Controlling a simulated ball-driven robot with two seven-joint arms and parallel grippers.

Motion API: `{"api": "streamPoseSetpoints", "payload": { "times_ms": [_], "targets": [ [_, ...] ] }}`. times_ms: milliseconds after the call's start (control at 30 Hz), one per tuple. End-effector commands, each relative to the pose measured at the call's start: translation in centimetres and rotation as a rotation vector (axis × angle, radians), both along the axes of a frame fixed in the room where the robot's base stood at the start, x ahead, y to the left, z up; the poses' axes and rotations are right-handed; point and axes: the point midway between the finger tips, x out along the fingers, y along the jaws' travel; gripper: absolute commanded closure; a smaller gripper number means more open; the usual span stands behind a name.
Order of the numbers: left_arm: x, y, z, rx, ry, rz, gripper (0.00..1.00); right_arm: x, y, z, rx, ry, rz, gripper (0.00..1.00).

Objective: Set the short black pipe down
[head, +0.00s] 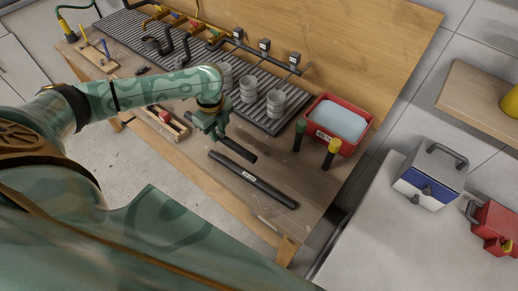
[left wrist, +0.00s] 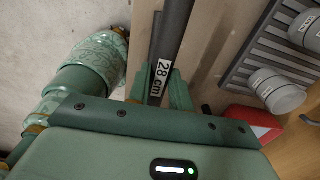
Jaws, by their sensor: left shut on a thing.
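My left gripper (head: 218,133) is over the front part of the wooden workbench and shut on the short black pipe (head: 240,151). The pipe sticks out of the jaws toward the lower right in the head view. In the left wrist view the short black pipe (left wrist: 161,72) lies between the green fingers and carries a white "28 cm" label. A longer black pipe (head: 265,186) with a white label lies on the bench in front of the held one. I cannot tell how high the held pipe is above the bench. My right gripper is not in view.
A grey ribbed mat (head: 288,117) with grey cylinders (head: 275,103) lies behind the gripper. A red bin (head: 357,132) stands to the right, near a green-topped (head: 299,136) and a yellow-topped (head: 331,153) black object. A wooden tray (head: 163,122) is to the left.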

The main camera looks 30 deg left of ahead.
Motion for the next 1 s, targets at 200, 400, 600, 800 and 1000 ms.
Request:
{"api": "streamPoseSetpoints", "payload": {
  "times_ms": [200, 400, 600, 800, 1000],
  "targets": [
    [1.9, -3.2, -1.8, -0.005, 0.000, -0.018, 1.00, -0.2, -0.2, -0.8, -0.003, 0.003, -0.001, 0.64],
    [4.2, -7.3, -4.0, -0.004, 0.000, -0.017, 1.00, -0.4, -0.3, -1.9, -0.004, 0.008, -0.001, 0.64],
    [5.7, -9.9, -7.5, -0.002, 0.001, -0.014, 1.00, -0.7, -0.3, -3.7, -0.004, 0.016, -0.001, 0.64],
    [6.5, -11.2, -9.0, -0.001, 0.000, -0.014, 1.00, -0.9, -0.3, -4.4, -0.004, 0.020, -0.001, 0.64],
    [6.9, -12.1, -10.7, -0.002, 0.002, -0.014, 1.00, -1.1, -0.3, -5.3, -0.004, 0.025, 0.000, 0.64]
  ]
}}
